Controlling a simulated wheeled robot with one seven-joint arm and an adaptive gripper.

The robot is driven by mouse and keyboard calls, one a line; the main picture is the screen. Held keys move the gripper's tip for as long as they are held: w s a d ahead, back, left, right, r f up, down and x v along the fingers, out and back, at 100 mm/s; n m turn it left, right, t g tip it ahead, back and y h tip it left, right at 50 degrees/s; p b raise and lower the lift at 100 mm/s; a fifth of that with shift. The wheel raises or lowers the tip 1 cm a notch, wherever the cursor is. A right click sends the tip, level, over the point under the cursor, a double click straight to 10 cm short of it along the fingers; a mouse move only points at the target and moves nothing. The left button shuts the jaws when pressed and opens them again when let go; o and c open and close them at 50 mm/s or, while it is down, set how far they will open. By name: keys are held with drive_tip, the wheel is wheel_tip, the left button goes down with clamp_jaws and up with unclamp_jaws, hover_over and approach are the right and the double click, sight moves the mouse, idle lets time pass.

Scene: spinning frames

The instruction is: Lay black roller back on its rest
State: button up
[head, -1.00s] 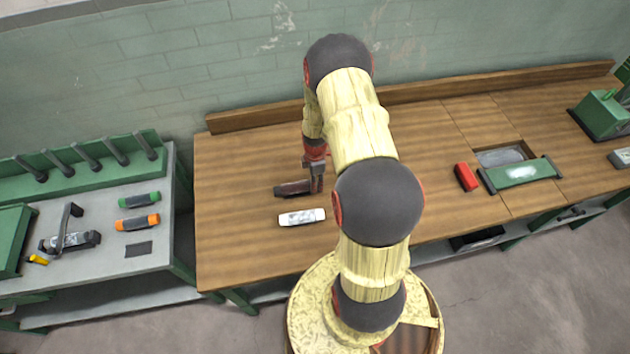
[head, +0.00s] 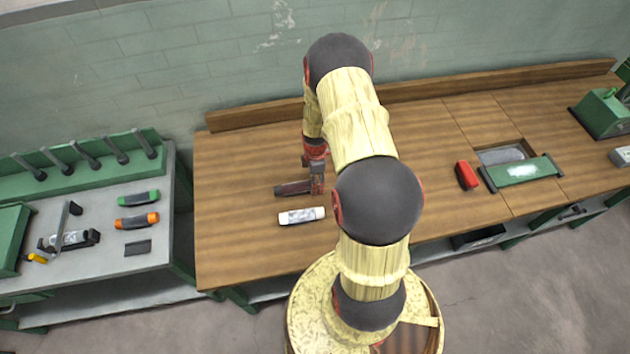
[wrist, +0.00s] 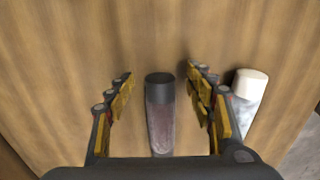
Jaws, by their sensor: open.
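The black roller (head: 291,188) lies on the wooden bench top, its left part visible in the head view beside my gripper (head: 317,190). In the wrist view the roller (wrist: 160,115) has a dark cap and a worn purplish-grey body. It lies between the two open fingers of my gripper (wrist: 158,78), with a gap on each side. A dark rectangular piece (head: 138,248) lies on the grey left bench, below the orange and green rollers; I cannot tell whether it is the rest.
A white roller (head: 301,216) lies close to the black one, just outside the right finger. An orange roller (head: 137,221) and a green roller (head: 138,198) lie on the left bench, near a levered device (head: 68,239). A red block (head: 467,175) stands farther right.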

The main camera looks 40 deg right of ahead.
drive_tip(key=shift+r, duration=0.1)
wheel_tip(320, 180, up, 12)
idle(0.5)
idle(0.4)
drive_tip(key=s+a+r+m+t+b, duration=0.2)
drive_tip(key=s+a+r+m+b, duration=0.2)
drive_tip(key=a, duration=0.5)
drive_tip(key=s+a+r+m+t+b, duration=0.1)
drive_tip(key=s+a+r+m+b, duration=0.3)
drive_tip(key=a+r+b, duration=0.3)
drive_tip(key=s+a+r+m+t+b, duration=0.2)
drive_tip(key=s+a+r+b, duration=0.3)
drive_tip(key=a+b, duration=0.3)
drive_tip(key=s+a+m, duration=0.1)
drive_tip(key=a, duration=0.2)
drive_tip(key=shift+s+r+m+t, duration=0.2)
drive_tip(key=shift+r+m+t, duration=0.1)
drive_tip(key=shift+m, duration=0.1)
